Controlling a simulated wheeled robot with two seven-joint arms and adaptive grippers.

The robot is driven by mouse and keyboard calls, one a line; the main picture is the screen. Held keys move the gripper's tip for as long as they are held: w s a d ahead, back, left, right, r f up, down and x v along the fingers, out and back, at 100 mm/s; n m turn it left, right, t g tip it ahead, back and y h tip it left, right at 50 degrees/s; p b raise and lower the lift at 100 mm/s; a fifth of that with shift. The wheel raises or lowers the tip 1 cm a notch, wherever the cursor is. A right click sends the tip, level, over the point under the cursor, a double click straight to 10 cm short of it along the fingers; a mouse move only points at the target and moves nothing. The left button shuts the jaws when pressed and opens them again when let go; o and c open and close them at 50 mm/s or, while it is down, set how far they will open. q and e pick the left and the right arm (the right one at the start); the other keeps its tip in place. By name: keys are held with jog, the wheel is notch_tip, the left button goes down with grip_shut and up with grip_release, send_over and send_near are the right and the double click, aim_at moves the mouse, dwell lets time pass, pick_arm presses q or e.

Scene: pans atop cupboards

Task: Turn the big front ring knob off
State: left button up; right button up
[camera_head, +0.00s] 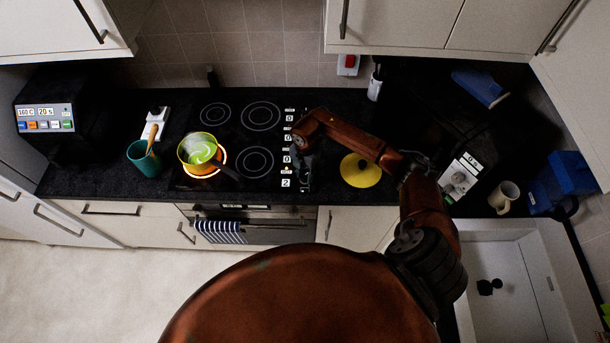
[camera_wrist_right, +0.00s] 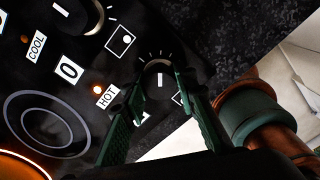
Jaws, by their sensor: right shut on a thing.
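The hob's control strip (camera_head: 288,150) runs along the right side of the hob, with white number labels; the nearest reads 2 and others read 0. The front-left ring (camera_head: 213,171) glows orange under a yellow-green pan (camera_head: 198,150). My right gripper (camera_head: 303,170) is over the front end of the strip. In the wrist view, my right gripper (camera_wrist_right: 160,88) has its fingers on both sides of a dark round knob (camera_wrist_right: 158,74) with a white mark. A HOT label (camera_wrist_right: 106,96) with a lit orange lamp is beside it. The fingers hide this knob's number. My left gripper is not in view.
A teal mug (camera_head: 143,158) with a wooden utensil stands left of the pan. A yellow lid (camera_head: 360,171) lies right of the strip, near my right forearm. Another knob (camera_wrist_right: 80,15) is further along the strip. A striped towel (camera_head: 220,231) hangs below the counter edge.

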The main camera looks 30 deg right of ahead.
aim_at(305, 175)
jog(key=n+b, duration=0.4)
jog(key=n, duration=0.1)
jog(key=shift+w+f+n, duration=0.1)
jog(key=shift+n, duration=0.3)
jog(key=shift+n+b, duration=1.3)
jog(key=shift+n, duration=0.6)
jog(key=shift+r, duration=0.2)
jog(key=o, duration=1.2)
jog(key=shift+f, duration=0.1)
jog(key=shift+c, duration=0.2)
jog(key=shift+r, duration=0.2)
notch_tip(305, 175, up, 12)
jog(key=shift+f, duration=0.15)
